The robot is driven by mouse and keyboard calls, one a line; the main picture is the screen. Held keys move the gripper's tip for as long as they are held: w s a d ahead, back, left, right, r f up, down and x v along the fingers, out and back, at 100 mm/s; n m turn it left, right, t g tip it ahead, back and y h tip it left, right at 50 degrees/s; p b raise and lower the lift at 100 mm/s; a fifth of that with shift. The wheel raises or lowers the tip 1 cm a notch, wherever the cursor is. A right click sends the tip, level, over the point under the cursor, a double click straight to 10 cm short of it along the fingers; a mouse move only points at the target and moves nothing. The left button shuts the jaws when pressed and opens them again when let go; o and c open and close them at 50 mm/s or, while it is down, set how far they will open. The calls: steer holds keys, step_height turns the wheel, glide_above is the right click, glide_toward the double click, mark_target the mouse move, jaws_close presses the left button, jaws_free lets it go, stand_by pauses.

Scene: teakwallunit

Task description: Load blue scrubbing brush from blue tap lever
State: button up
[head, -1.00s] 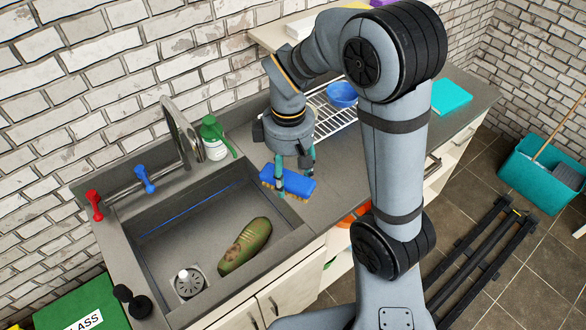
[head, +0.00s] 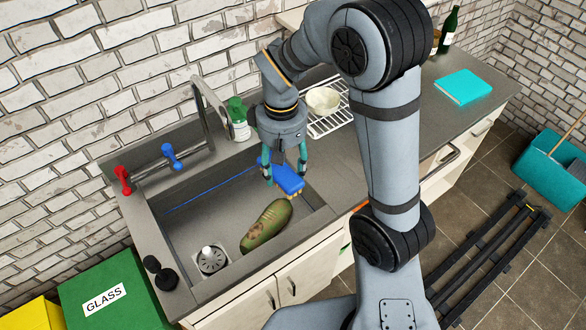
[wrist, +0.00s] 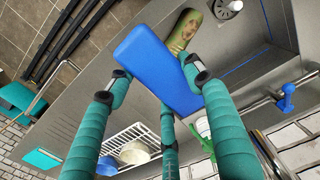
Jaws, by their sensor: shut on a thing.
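The blue scrubbing brush (head: 289,180) is held in the teal fingers of my gripper (head: 284,172), above the right part of the sink. A little of its tan bristles shows at its lower edge. In the wrist view the brush's blue back (wrist: 150,60) lies between my spread fingers (wrist: 155,88), and its bristles are hidden. The blue tap lever (head: 172,156) is on the pipe at the back left, well apart from the brush. It also shows in the wrist view (wrist: 287,98).
A green, brown-patched vegetable (head: 266,227) lies in the sink (head: 200,225) below the brush. The red lever (head: 123,179), curved faucet (head: 205,110) and green-capped bottle (head: 238,118) stand behind. A rack with a pale bowl (head: 323,100) is to the right.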

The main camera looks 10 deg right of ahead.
mark_target(275, 170)
steer(key=w+a+f+p, duration=0.1)
steer(key=w+a+f, duration=0.1)
steer(key=w+a, duration=0.4)
steer(key=shift+w+a+p, duration=0.2)
steer(key=shift+a+p, duration=0.1)
steer(key=shift+a, duration=0.85)
steer(key=shift+d+f, duration=0.1)
steer(key=shift+s+d+b, duration=0.85)
steer(key=shift+s+d, duration=0.4)
steer(key=shift+d, duration=0.3)
steer(key=shift+s+d+b, duration=0.8)
steer(key=shift+s+d, duration=0.45)
steer(key=shift+d, duration=0.25)
